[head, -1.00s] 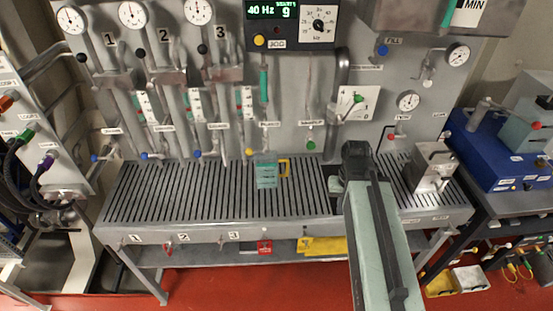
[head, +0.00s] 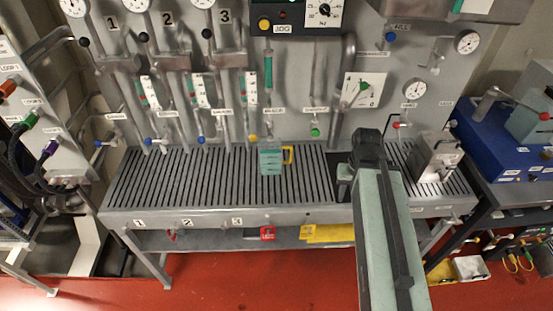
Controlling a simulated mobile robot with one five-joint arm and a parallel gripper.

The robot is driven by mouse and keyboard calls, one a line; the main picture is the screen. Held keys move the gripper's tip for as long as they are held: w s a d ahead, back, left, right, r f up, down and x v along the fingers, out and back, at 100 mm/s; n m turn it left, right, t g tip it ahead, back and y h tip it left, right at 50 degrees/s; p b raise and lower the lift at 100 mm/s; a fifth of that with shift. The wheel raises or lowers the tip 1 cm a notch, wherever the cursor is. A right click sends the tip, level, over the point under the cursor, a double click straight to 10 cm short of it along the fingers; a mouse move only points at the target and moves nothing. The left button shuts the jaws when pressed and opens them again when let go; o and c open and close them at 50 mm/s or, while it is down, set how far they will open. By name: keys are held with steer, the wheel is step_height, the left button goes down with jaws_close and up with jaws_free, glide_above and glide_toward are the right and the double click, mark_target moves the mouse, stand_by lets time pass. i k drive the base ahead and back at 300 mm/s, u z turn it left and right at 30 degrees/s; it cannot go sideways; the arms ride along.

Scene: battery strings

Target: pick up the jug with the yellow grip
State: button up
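The fingers cannot be made out from this angle.
Behind the jug is a grey panel with pipes, gauges and valves, including a yellow knob (head: 253,138) and a green knob (head: 315,132). A metal box (head: 436,158) stands on the bench at the right. Slats left of the jug are clear.

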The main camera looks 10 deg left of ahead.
mark_target(276, 157)
steer(key=z, duration=1.55)
steer(key=k, duration=1.75)
steer(key=u, duration=2.5)
steer(key=i, duration=1.5)
steer(key=z, duration=0.05)
